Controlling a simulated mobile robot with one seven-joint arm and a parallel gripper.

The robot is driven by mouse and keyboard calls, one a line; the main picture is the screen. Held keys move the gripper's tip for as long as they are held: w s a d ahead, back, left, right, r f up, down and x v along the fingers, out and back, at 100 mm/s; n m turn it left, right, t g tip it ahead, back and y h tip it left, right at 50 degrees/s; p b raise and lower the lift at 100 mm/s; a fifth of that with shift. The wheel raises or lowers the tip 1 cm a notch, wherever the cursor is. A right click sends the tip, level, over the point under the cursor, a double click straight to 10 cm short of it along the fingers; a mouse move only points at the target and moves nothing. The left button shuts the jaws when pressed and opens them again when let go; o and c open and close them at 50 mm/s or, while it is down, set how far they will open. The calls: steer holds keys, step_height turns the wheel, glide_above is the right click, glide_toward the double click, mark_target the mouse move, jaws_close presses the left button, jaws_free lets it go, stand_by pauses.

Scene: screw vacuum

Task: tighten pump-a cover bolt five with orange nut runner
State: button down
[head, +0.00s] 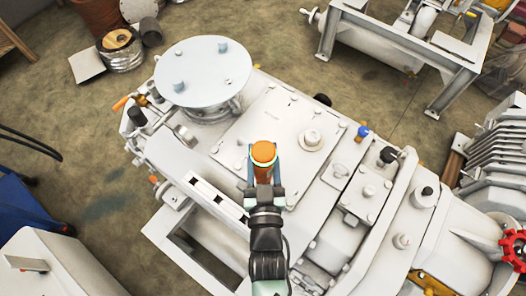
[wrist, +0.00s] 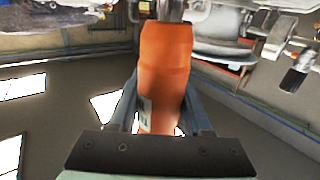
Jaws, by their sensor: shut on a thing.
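The orange nut runner (head: 263,158) is upright in my gripper (head: 264,178), over the white pump body near the middle of the head view. The nut runner also fills the middle of the wrist view (wrist: 163,75), with a gripper finger on each side of it. Its upper end in the wrist view meets a grey metal part beneath the pump machinery. The round cover (head: 203,70) of the pump is light blue-grey and carries several bluish bolts or knobs on top. The nut runner is apart from this cover, to its lower right. I cannot tell which bolt is number five.
A flat white plate with a round fitting (head: 311,138) lies right of the nut runner. A blue knob (head: 362,131) and dark caps stand further right. A red handwheel (head: 514,250) is at the far right. Bare floor (head: 60,130) lies left.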

mark_target(263, 145)
steer(key=shift+f+b, duration=0.35)
steer(key=shift+f, duration=0.05)
stand_by(0.9)
steer(key=shift+r, duration=0.1)
steer(key=shift+r+p, duration=2.2)
steer(key=shift+r, duration=0.45)
steer(key=shift+f, duration=0.1)
